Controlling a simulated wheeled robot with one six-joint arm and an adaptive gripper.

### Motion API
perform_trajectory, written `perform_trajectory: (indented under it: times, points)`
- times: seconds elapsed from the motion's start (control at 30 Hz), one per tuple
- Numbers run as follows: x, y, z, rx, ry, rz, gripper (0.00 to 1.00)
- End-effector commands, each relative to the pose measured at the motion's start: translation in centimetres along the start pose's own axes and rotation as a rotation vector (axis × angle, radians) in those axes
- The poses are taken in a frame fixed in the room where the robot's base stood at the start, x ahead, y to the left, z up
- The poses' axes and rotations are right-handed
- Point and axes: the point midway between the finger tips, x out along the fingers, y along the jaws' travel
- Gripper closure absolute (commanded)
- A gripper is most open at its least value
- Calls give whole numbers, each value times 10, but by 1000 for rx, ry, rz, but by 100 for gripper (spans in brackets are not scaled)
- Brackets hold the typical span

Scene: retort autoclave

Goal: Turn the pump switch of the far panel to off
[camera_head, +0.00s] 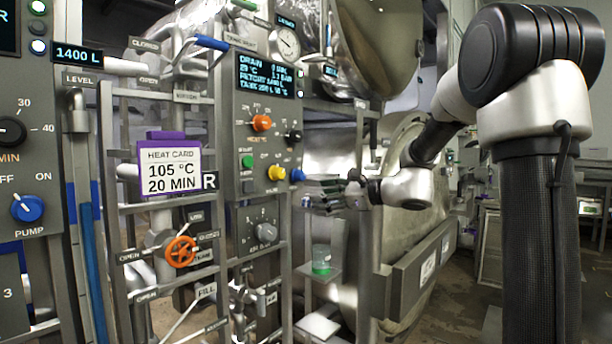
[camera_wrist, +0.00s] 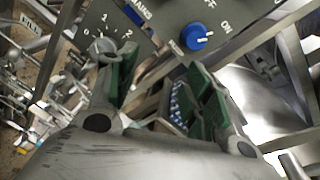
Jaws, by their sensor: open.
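The far panel (camera_head: 250,85) is a grey box with a lit display, set in the metal frame. A blue knob (camera_head: 297,175) shows at its right side, small and with no readable label. In the wrist view a blue knob (camera_wrist: 195,38) with a white pointer sits on a grey panel, beside ON and a partly cut label ending in FF. The pointer lies closer to ON. My gripper (camera_head: 328,196) is to the right of the far panel, close to the blue knob. In the wrist view my gripper (camera_wrist: 165,88) is open, its green-padded fingers below the knob and apart from it.
The near panel (camera_head: 15,170) at the left has its own blue PUMP knob (camera_head: 27,207). Orange (camera_head: 262,123) and yellow (camera_head: 276,173) knobs are on the far panel. The large steel vessel door (camera_head: 405,240) is close behind.

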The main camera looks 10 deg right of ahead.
Motion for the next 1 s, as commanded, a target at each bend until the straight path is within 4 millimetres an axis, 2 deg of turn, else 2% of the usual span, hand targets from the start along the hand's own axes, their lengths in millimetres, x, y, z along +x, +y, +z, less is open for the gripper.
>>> perform_trajectory:
  times: [0.03,0.13,0.27,0.6,0.7,1.0]
  points:
    - [4,-16,18,66,-45,-53,49]
    - [8,-33,34,203,-105,-115,49]
    - [14,-33,35,253,-108,-109,49]
    - [68,-38,39,253,-108,-106,49]
    - [78,-40,40,252,-107,-108,49]
    - [85,-40,41,251,-107,-109,49]
